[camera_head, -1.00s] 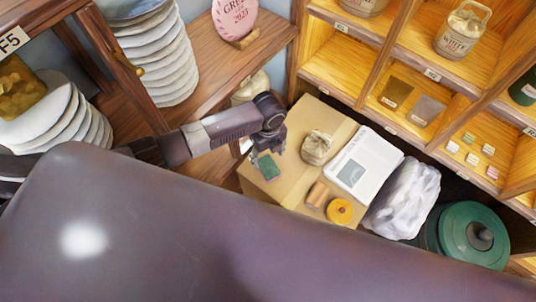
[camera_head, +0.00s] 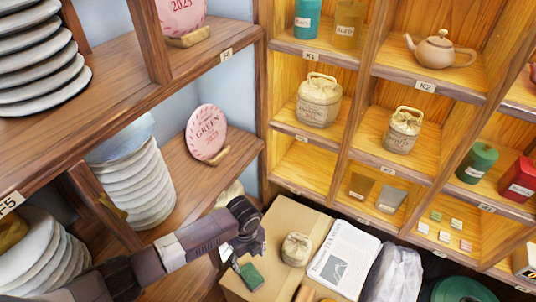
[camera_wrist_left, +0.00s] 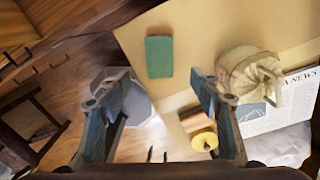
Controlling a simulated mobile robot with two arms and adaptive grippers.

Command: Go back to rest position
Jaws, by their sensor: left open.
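My left gripper (camera_head: 250,244) is over the left part of a cardboard box (camera_head: 285,218). In the left wrist view its two fingers stand wide apart with nothing between them, so the left gripper (camera_wrist_left: 158,85) is open and empty. A green sponge-like block (camera_head: 251,275) lies on the box just below the gripper in the head view; it also shows in the left wrist view (camera_wrist_left: 160,57), beyond the fingertips. A small cloth sack (camera_head: 296,249) sits on the box to the right of the gripper. My right gripper does not show.
A newspaper (camera_head: 343,256) lies right of the sack, beside a clear plastic bag (camera_head: 394,272). Shelves with stacked wrapped cakes (camera_head: 133,185) stand on the left. Lit cubbies with sacks (camera_head: 319,100) fill the right.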

